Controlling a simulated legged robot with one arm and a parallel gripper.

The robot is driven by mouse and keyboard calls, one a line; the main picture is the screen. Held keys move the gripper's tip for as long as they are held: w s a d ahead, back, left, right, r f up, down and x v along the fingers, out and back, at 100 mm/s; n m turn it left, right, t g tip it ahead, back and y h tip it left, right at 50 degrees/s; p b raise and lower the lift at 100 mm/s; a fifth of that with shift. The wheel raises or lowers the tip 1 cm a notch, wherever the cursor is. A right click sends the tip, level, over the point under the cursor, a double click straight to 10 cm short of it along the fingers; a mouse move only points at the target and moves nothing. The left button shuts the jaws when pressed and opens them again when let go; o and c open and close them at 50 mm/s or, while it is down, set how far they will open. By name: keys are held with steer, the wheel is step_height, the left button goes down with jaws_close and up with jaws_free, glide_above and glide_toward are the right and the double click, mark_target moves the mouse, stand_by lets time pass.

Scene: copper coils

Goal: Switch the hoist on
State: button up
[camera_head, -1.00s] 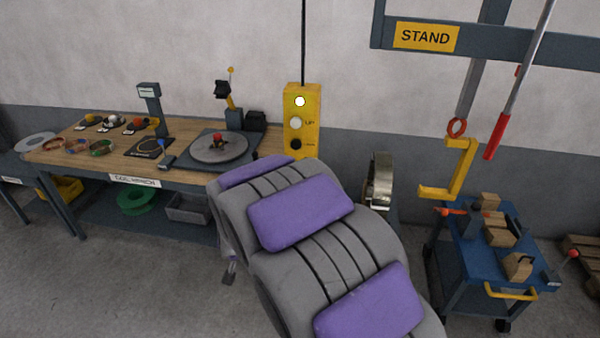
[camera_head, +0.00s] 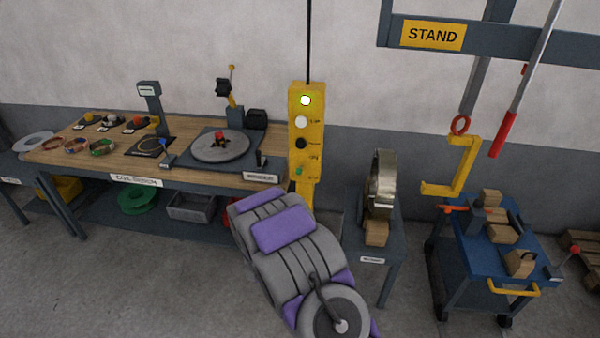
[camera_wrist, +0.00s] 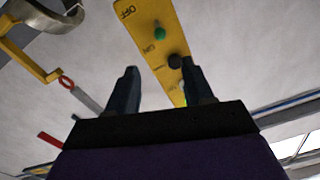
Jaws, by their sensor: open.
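The yellow hoist pendant (camera_head: 293,130) hangs on a cable in front of the wall, right of the bench. Below are a white button (camera_head: 301,122), a black button (camera_head: 300,143) and a green button (camera_head: 299,171). In the wrist view the pendant (camera_wrist: 150,22) lies beyond my gripper (camera_wrist: 161,80), with the green button (camera_wrist: 159,33) and a dark button (camera_wrist: 175,61) showing. An "OFF" label is at its upper end there.
A metal coil (camera_head: 382,172) stands on a small table right of the pendant. A yellow C-hook (camera_head: 462,165) hangs above a blue cart (camera_head: 478,260) with wooden blocks. The tool bench (camera_head: 200,175) is at left. A beam marked STAND is at upper right.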

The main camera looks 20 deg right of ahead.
mark_target(300, 173)
steer(key=b+x, duration=0.1)
steer(key=x, duration=1.5)
steer(key=shift+s+d+f, duration=0.1)
steer(key=shift+d+f, duration=0.05)
steer(key=shift+d, duration=0.05)
steer(key=shift+w+a, duration=0.1)
steer(key=shift+w, duration=0.35)
steer(key=c, duration=0.5)
jaws_close()
